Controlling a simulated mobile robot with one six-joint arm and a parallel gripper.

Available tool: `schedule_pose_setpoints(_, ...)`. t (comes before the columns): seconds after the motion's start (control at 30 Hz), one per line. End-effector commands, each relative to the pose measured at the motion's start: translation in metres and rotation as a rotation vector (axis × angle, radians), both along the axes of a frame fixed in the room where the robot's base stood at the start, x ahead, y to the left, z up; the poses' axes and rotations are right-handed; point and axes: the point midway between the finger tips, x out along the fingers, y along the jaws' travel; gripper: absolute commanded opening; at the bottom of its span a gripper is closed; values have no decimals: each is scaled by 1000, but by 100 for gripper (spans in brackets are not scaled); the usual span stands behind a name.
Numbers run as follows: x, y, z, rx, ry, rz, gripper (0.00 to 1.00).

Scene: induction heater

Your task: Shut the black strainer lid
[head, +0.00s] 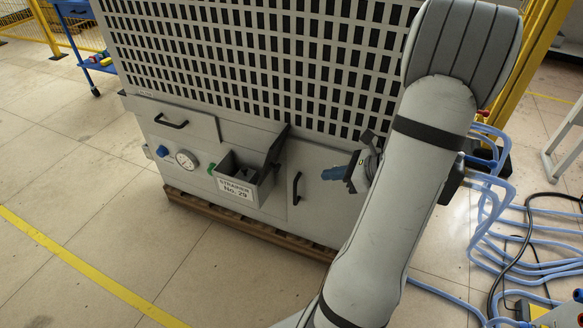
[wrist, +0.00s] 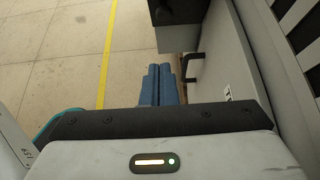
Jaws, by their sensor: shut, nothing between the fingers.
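The grey strainer box (head: 238,190), labelled "STRAINER No. 29", juts from the front of the grey cabinet. Its black lid (head: 275,146) stands raised at the right side of the box, and the box's top is open. My gripper (head: 328,174) is to the right of the box and lid, apart from them, with its blue fingers pointing left. In the wrist view my gripper (wrist: 159,68) has its two blue fingers together with nothing between them. A grey box side (wrist: 178,35) shows beyond the fingertips there; the lid is not clear in that view.
A black vertical handle (head: 296,188) is on the cabinet between the box and my gripper. A pressure gauge (head: 186,160) and a drawer with a black handle (head: 171,121) are left of the box. Blue hoses (head: 490,220) lie right. The floor in front is clear.

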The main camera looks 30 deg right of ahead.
Motion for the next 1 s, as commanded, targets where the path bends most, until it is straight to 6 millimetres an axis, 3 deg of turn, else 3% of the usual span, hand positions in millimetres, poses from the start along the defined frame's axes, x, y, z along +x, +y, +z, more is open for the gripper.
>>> schedule_pose_setpoints(0.17,8,-1,-9,20,-1,-33,0)
schedule_pose_setpoints(0.6,68,46,-56,17,-1,-27,0)
schedule_pose_setpoints(0.8,90,62,-46,15,-3,-30,0)
schedule_pose_setpoints(1.0,99,68,-42,16,-1,-33,0)
